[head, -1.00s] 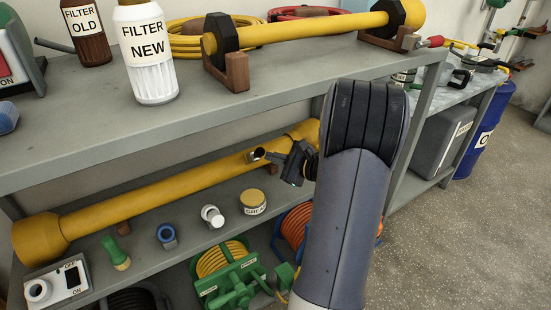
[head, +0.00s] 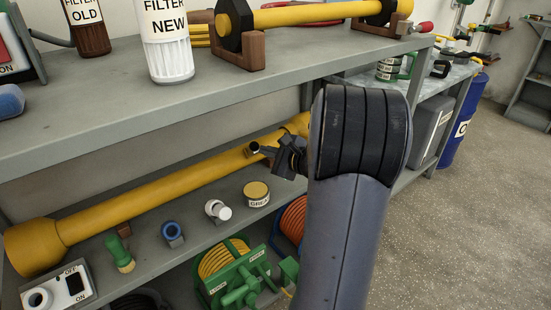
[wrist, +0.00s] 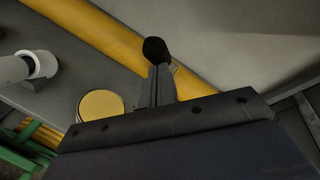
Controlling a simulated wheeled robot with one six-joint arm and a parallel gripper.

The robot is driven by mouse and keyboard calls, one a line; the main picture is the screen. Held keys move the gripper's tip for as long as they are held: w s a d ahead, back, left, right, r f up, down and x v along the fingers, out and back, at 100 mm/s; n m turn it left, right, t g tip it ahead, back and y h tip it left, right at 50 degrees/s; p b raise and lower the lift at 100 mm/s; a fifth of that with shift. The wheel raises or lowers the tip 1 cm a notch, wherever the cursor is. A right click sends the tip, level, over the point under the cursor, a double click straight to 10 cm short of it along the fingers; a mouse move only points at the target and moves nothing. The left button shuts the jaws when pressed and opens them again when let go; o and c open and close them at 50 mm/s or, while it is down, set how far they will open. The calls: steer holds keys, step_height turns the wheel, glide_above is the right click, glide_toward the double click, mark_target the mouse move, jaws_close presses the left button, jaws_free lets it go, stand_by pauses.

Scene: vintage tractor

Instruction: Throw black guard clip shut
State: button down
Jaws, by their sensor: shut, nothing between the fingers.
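A long yellow guard tube (head: 150,192) lies slanting along the lower shelf; it also crosses the wrist view (wrist: 105,35). A small dark clip with a rounded black end (head: 255,147) shows on the tube near its right end. In the wrist view its black end (wrist: 155,49) stands right at my fingertips, partly in line with them. My gripper (head: 268,152) is shut with nothing between its fingers, and it also shows in the wrist view (wrist: 159,72). I cannot tell whether the fingers touch the clip. The clip's base is mostly hidden.
The upper shelf (head: 230,85) overhangs the tube. A grease tin (head: 256,194), a white fitting (head: 218,210) and a blue fitting (head: 172,234) stand in front of it. A green hose reel (head: 235,275) is below. Open floor (head: 475,210) lies to the right.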

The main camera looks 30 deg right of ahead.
steer(key=a+f+b, duration=0.1)
steer(key=a+b, duration=0.1)
steer(key=w+a+b, duration=0.1)
steer(key=a+b, duration=0.1)
steer(key=b, duration=0.1)
steer(key=w+a+f+b, duration=0.1)
steer(key=b, duration=0.1)
steer(key=shift+a+f+b, duration=0.3)
steer(key=shift+a+f, duration=0.05)
steer(key=shift+a, duration=0.05)
steer(key=shift+w+a+f+b, duration=0.5)
steer(key=shift+w+a+b, duration=0.1)
steer(key=shift+b, duration=0.5)
steer(key=shift+f, duration=0.1)
